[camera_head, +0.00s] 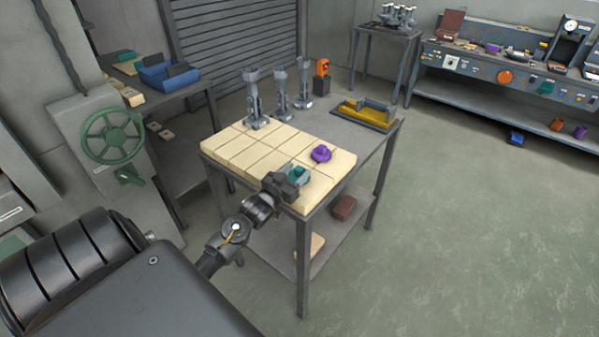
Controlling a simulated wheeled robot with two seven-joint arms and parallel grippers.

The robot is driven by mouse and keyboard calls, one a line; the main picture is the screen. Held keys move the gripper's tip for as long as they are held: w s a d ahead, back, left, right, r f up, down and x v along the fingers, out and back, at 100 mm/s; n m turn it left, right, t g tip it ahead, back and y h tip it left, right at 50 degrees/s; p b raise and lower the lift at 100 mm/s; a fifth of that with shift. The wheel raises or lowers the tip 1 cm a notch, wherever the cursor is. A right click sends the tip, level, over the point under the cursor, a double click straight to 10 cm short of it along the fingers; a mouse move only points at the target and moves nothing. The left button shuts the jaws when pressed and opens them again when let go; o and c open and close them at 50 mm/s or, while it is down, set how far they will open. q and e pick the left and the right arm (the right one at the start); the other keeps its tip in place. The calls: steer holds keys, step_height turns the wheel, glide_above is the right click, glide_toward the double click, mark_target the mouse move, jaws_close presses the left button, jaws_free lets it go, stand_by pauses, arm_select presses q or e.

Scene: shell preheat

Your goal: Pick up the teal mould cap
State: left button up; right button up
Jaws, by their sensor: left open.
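The teal mould cap (299,173) sits on the pale tiled block top of the table (247,158), near its front right edge. My left gripper (293,178) is open at the cap, coming in from the lower left. The gripper partly covers the cap, and I cannot tell whether its fingers touch it. My right gripper is not in view.
A purple cap (321,154) lies on the tiles just beyond the teal one. Several grey metal stands (254,100), an orange device (322,75) and a yellow tray (364,113) stand further back. The floor at right is clear.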

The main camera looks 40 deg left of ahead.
arm_select(q)
steer(key=shift+w, duration=0.7)
steer(key=c, duration=1.1)
steer(key=shift+o, duration=0.2)
steer(key=shift+s, duration=0.1)
steer(key=shift+r, duration=0.1)
